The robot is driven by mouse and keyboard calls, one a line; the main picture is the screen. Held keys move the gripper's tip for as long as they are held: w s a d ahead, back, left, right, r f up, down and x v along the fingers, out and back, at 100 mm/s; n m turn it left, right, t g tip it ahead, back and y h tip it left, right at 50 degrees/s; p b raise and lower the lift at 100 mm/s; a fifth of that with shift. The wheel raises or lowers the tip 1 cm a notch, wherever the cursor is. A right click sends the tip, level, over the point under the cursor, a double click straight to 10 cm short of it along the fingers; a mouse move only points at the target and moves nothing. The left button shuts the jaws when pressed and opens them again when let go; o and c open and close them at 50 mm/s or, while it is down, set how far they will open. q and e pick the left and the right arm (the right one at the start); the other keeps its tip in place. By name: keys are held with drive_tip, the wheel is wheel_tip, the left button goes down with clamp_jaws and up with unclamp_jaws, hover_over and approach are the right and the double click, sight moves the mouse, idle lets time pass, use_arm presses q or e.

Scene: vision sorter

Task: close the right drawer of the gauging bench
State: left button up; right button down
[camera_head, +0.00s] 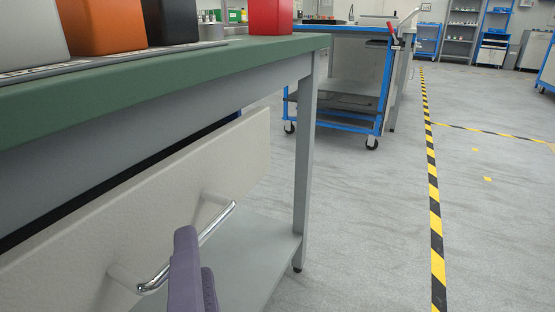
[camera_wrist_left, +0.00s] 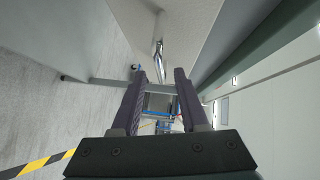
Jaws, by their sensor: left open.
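The gauging bench has a green top (camera_head: 180,72) and grey legs, and it fills the left of the head view. Its pale drawer front (camera_head: 165,172) stands out from the bench, with a dark gap behind its upper edge. A chrome bar handle (camera_head: 217,222) is on the drawer front. My left gripper (camera_head: 197,252), with purple fingers, is at the handle and covers part of it. In the left wrist view the fingers (camera_wrist_left: 160,72) are apart, with the handle (camera_wrist_left: 158,50) showing between and beyond their tips. I cannot tell whether they touch it. My right gripper is not in view.
A grey lower shelf (camera_head: 250,255) lies under the bench. Black, orange (camera_head: 104,25) and red (camera_head: 270,16) containers stand on top. A blue wheeled cart (camera_head: 345,85) is behind. The floor to the right is clear, with yellow-black tape (camera_head: 433,190).

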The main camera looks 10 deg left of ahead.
use_arm(q)
drive_tip(key=x, duration=0.4)
drive_tip(key=shift+w+a+b, duration=0.1)
drive_tip(key=shift+b, duration=0.25)
clamp_jaws()
idle(1.1)
